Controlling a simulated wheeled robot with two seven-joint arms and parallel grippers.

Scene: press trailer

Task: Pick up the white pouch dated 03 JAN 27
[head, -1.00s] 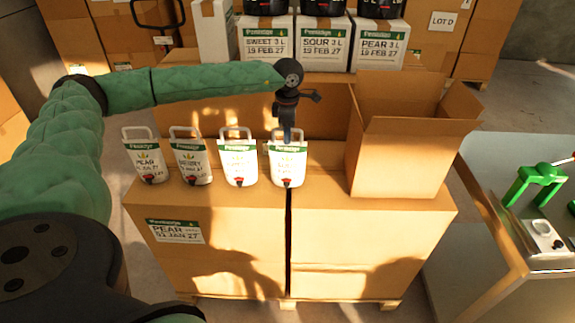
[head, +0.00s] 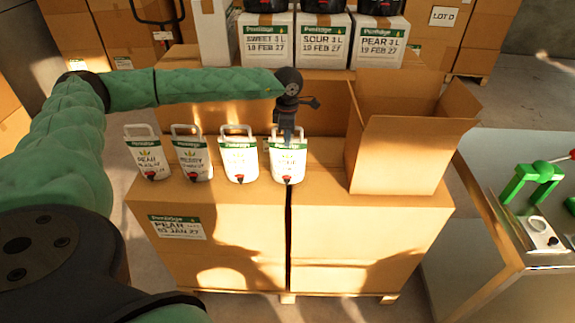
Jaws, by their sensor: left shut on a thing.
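Several white pouches with green bands, handles and red taps stand in a row on the cardboard boxes. My left gripper (head: 288,136) is shut on the top of the rightmost pouch (head: 288,165), which is upright; I cannot tell if it still touches the box. To its left stand a pouch in bright light (head: 239,160), another pouch (head: 192,160) and the leftmost pouch (head: 148,160). The dates on the pouches are too small or washed out to read surely. My right gripper is not in view.
An open cardboard box (head: 403,155) stands to the right of the pouches. Larger boxes labelled SWEET, SOUR and PEAR (head: 379,42) stand behind. A metal table (head: 490,215) with a green press (head: 530,180) is at the right.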

